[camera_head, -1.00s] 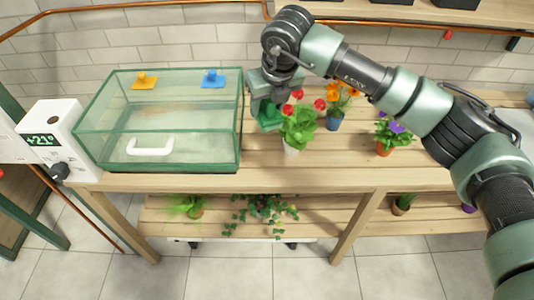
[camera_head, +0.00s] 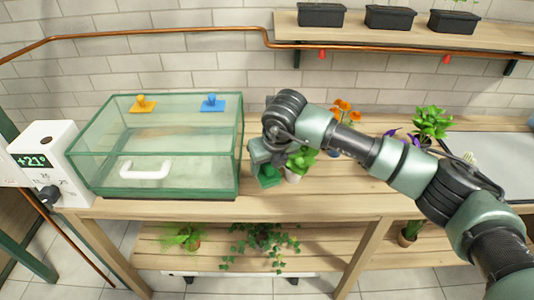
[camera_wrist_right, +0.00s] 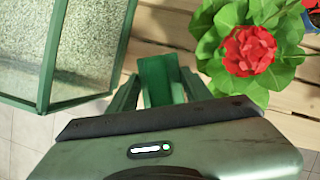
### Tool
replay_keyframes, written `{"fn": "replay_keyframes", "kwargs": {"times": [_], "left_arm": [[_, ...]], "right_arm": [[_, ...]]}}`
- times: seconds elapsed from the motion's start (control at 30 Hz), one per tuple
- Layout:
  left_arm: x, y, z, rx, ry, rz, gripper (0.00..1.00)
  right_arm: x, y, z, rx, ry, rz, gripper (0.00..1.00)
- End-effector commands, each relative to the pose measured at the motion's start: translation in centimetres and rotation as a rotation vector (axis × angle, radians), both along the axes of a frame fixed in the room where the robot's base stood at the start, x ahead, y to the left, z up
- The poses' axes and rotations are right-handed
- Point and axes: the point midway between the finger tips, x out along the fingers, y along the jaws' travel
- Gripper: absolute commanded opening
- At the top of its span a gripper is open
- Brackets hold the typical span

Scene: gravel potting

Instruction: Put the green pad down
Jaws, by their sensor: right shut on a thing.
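My right gripper (camera_head: 266,167) is shut on the green pad (camera_head: 268,179), just right of the glass tank and left of the red-flowered plant (camera_head: 299,163). The right wrist view shows the pad (camera_wrist_right: 157,80) as a green piece between the two green fingers (camera_wrist_right: 158,92). The pad is low over the wooden table; I cannot tell whether it touches. My left gripper is not in view.
The red flower (camera_wrist_right: 249,51) and its leaves are close right of the gripper in the wrist view. A white control box (camera_head: 48,150) stands left of the tank. Orange flowers (camera_head: 343,109) and purple flowers are behind my arm. The table front (camera_head: 320,200) is bare.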

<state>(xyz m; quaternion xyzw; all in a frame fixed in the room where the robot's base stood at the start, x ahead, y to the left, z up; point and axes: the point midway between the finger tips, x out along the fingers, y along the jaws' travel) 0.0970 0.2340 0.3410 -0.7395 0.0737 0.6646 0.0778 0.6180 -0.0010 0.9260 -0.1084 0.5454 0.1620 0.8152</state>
Motion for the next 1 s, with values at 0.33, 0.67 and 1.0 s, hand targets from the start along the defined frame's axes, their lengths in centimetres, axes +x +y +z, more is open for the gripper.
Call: {"fn": "replay_keyframes", "kwargs": {"times": [0.33, 0.67, 1.0], "left_arm": [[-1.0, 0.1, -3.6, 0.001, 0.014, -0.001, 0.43], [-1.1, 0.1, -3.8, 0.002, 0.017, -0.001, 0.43], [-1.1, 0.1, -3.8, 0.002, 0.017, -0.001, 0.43]], "right_arm": [[0.0, 0.0, -6.9, 0.000, -0.001, 0.000, 0.08], [0.0, 0.0, -7.5, 0.000, 0.000, 0.000, 0.08], [0.0, 0.0, -7.5, 0.000, 0.001, 0.000, 0.71]]}}
